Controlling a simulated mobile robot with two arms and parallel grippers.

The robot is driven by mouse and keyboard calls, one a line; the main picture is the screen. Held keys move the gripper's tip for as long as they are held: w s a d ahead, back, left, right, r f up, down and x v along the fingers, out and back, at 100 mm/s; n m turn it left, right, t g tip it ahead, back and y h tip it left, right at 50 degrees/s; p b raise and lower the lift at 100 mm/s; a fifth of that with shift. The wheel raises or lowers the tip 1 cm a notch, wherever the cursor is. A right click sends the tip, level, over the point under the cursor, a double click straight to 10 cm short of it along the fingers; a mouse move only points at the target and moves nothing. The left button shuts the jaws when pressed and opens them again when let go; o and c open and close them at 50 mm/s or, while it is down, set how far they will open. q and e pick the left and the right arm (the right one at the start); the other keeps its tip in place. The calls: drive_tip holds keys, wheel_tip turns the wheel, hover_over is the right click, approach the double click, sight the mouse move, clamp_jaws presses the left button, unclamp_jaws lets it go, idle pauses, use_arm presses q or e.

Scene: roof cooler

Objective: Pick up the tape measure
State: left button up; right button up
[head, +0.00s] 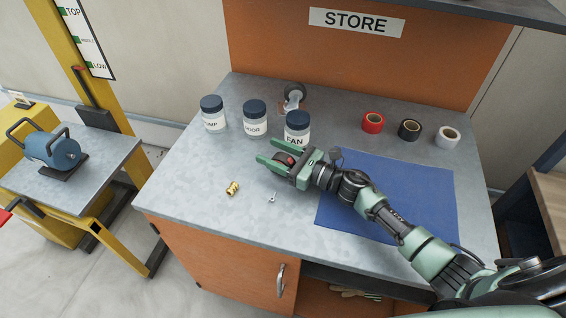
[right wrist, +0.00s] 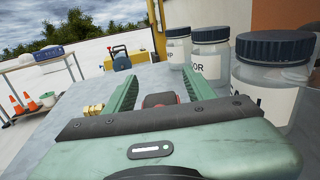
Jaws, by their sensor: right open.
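A small red and dark object, which looks like the tape measure (head: 285,159), lies on the grey worktop in front of the jar marked FAN. It sits between the two green fingers of my right gripper (head: 275,155), which is open. In the right wrist view the same red and dark object (right wrist: 160,100) shows low between the fingers (right wrist: 160,77), partly hidden by the gripper body. I cannot tell whether either finger touches it. My left gripper is not in view.
Jars with dark lids (head: 255,118) stand close behind the gripper. A brass fitting (head: 232,188) and a small silver piece (head: 272,197) lie in front. A blue mat (head: 425,190) lies under my right arm. Red, black and white rolls (head: 410,130) stand at back right.

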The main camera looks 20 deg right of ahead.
clamp_jaws()
drive_tip(key=shift+r, duration=0.1)
